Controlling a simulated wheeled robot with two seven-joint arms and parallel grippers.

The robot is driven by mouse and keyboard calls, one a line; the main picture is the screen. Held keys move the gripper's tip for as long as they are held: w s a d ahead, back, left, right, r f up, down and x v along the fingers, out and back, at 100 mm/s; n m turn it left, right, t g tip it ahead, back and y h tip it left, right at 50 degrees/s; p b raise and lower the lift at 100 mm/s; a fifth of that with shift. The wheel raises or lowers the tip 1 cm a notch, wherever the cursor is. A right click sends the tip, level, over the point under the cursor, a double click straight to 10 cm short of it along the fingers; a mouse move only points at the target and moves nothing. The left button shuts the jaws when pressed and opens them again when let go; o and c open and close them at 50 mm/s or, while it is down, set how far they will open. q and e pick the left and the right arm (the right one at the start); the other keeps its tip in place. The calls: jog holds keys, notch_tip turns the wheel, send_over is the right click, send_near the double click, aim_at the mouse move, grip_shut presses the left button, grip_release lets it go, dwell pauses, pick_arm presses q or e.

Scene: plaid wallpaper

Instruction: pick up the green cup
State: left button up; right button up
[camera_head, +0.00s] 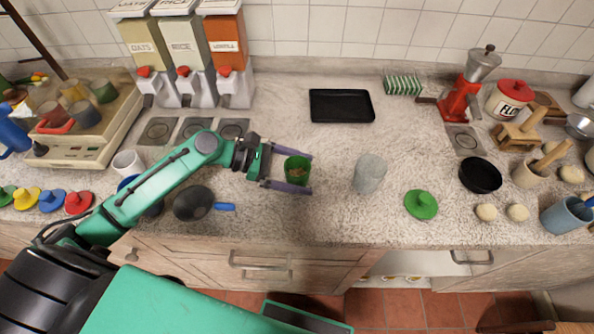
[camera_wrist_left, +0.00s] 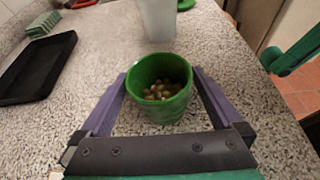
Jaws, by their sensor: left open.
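The green cup (camera_head: 297,171) stands upright on the speckled counter. It holds several small brown pieces, seen in the left wrist view (camera_wrist_left: 160,88). My left gripper (camera_head: 307,172) is open, with its two purple fingers on either side of the cup. In the left wrist view the left gripper (camera_wrist_left: 160,85) has one finger on each side of the cup's wall, very close to it; I cannot tell whether they touch. My right gripper is not in view.
A grey translucent cup (camera_head: 369,173) stands to the right of the green cup. A green lid (camera_head: 420,204) lies farther right, and a black tray (camera_head: 341,105) lies behind. A dark pan (camera_head: 193,204) with a blue handle is near my left arm.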

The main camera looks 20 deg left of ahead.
pick_arm(q)
jog(key=x, duration=0.3)
jog(key=shift+a, duration=0.15)
jog(key=c, duration=1.4)
jog(key=shift+r, duration=0.1)
